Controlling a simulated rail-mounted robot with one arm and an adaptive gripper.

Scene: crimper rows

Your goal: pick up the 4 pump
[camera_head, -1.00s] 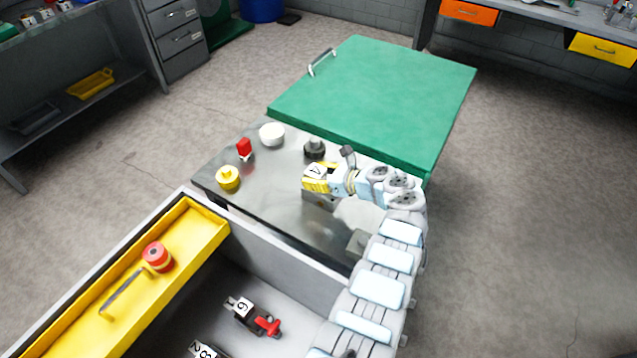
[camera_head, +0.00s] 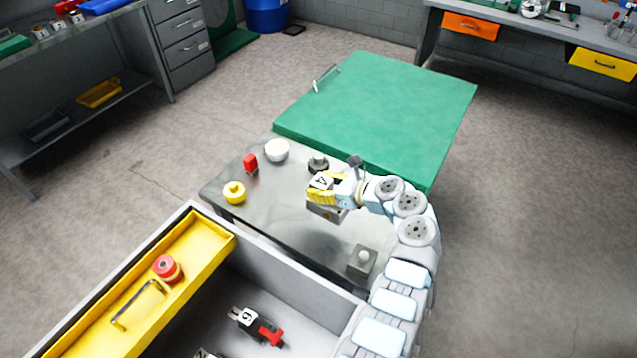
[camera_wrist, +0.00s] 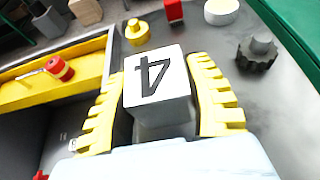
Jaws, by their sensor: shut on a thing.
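The pump is a grey block with a white top marked 4 (camera_head: 322,181); the marked top also shows in the wrist view (camera_wrist: 155,84). My gripper (camera_head: 320,192) is shut on it, with one yellow ribbed finger on each side. In the wrist view my gripper (camera_wrist: 157,75) clasps the block, and its number faces the camera. The block appears held above the grey metal table (camera_head: 285,205). Its lower part is mostly hidden in the wrist view.
A dark knobbed part (camera_head: 318,164), white bowl (camera_head: 277,149), red piece (camera_head: 250,163), yellow knob (camera_head: 234,192) and grey block with a knob (camera_head: 362,262) stand on the table. A yellow tray (camera_head: 190,243) edges the grey bin, which holds a numbered red-and-black item (camera_head: 256,325).

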